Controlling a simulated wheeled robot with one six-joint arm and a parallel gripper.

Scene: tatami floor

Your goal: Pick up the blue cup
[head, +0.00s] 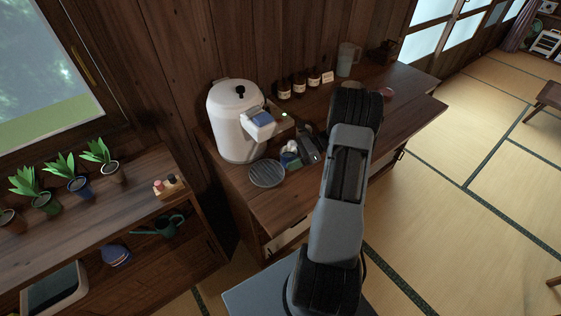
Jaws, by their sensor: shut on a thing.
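The blue cup (291,148) appears as a small bluish and white shape on or just above the wooden cabinet top, in front of the white dispenser. My gripper (299,152) reaches in from the right and is shut on it. The jaws and arm hide part of the cup. I cannot tell whether its base touches the cabinet top.
The white dispenser (233,125) stands close behind the cup. A round grey slatted tray (266,173) lies at the front left. Potted plants (76,186) line the left shelf.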

